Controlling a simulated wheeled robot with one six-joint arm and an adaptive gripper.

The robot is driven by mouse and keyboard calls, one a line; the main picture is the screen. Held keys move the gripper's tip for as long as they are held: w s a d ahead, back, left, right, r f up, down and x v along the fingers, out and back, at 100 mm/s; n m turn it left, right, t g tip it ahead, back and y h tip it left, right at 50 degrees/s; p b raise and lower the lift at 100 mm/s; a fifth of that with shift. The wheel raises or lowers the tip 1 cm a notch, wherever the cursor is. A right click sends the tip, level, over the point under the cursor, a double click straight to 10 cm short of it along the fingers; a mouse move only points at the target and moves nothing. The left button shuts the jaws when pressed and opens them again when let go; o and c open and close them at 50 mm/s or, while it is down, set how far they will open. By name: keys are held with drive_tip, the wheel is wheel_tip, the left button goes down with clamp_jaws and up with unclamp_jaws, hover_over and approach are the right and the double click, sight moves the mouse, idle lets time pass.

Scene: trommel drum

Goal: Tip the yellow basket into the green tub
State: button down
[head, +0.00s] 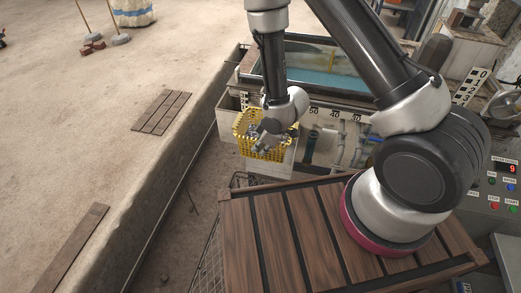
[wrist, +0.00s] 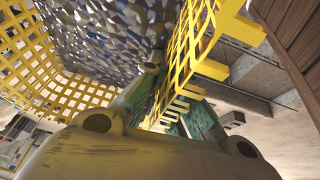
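The yellow basket (head: 262,143) is a lattice basket with grey lumps inside. In the head view it is at or over a pale box, partly covered by my wrist. My gripper (head: 269,128) is at its rim, its fingers hard to make out there. The wrist view shows the grey lumps (wrist: 100,40) close up and a yellow basket wall (wrist: 193,50) running down between my fingers (wrist: 160,110), which look shut on it. I cannot make out the green tub for certain.
A slatted wooden platform (head: 300,235) fills the front. A water-filled tank (head: 315,65) stands behind the basket. A control panel (head: 497,190) is at the right. A low concrete wall (head: 160,180) runs along the left, with open sandy ground beyond.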

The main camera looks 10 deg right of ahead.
drive_tip(key=shift+r, duration=3)
